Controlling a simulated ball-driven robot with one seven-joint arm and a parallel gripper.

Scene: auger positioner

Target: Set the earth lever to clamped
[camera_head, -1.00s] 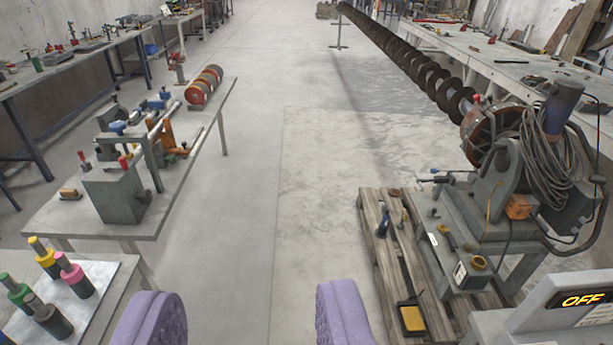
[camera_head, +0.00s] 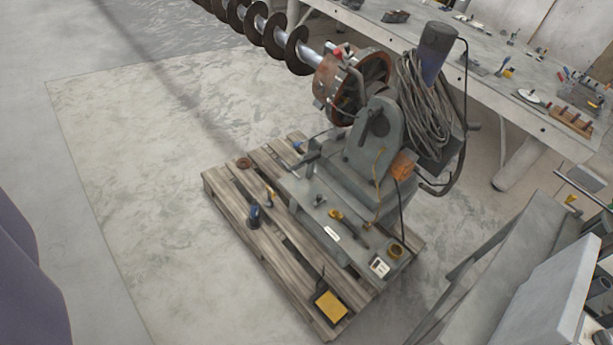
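The grey auger positioner (camera_head: 375,150) stands on a wooden pallet (camera_head: 225,190) in the middle of the view. A small grey arm (camera_head: 318,150) sticks out at its left side, and a red-tipped part (camera_head: 338,53) shows beside its rusty round faceplate (camera_head: 330,90). A yellow-ended tool or handle (camera_head: 336,214) lies on its lower bench. I cannot tell which of these small parts is the earth lever, or its setting. A purple part of my gripper (camera_head: 28,275) shows at the left edge, well apart from the positioner. Its fingertips are out of view.
The dark auger (camera_head: 270,35) runs from the faceplate to the upper left. A grey cabinet (camera_head: 550,285) stands at lower right, a long workbench (camera_head: 480,75) behind. The floor left of the pallet is clear.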

